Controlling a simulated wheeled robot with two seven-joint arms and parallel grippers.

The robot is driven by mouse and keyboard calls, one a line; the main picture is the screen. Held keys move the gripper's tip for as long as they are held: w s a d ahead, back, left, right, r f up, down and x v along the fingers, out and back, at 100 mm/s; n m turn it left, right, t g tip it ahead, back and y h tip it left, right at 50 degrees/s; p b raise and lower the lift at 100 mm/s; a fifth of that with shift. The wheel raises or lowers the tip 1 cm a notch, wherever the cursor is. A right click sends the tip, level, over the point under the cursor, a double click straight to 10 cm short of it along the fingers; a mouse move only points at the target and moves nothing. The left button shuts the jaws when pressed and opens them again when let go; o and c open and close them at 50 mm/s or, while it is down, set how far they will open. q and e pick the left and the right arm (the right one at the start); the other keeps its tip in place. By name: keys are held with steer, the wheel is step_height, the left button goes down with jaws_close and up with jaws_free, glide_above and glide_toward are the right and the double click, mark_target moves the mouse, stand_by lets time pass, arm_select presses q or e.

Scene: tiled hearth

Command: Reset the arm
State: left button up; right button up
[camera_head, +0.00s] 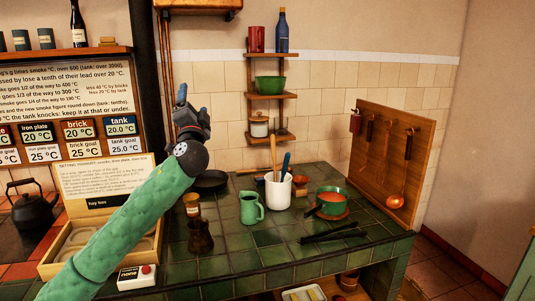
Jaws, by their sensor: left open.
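My left arm, in a green sleeve, reaches up from the lower left of the head view. My left gripper (184,103) is raised in front of the tiled wall, above the counter, with its fingers pointing up. It is open and I see nothing in it. It is apart from the jug, pan and crock below it. My right gripper is not in view.
The green tiled counter (232,262) holds a green jug (251,208), a white utensil crock (278,191), a dark pan (208,181) and a green pot (331,200). A wooden tray (59,246) and button box (137,277) are near my arm. A utensil board (388,160) stands right.

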arm_select(q)
steer(key=s+d+f+n+g+h, duration=0.15)
steer(key=s+f+g, duration=0.35)
steer(key=f, duration=0.7)
steer(key=s+d+f+n+g+h, duration=0.1)
steer(key=s+f+n+g, duration=0.15)
steer(key=s+f, duration=0.7)
steer(key=s+d+f+n+g+h, duration=0.1)
steer(key=s+f+n+g, duration=0.3)
steer(key=f, duration=1)
steer(key=s+d+f+g+h, duration=0.1)
steer(key=s+f+g, duration=0.4)
steer(key=s+f, duration=1)
steer(key=s+d+f+g+h+p, duration=0.1)
steer(key=s+f+g, duration=0.4)
steer(key=s+f, duration=1.1)
steer(key=s+d, duration=0.1)
steer(key=s, duration=0.6)
steer(key=shift+d, duration=0.15)
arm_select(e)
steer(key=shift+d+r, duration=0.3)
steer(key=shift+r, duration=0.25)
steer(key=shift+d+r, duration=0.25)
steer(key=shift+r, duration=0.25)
arm_select(q)
steer(key=shift+f, duration=0.1)
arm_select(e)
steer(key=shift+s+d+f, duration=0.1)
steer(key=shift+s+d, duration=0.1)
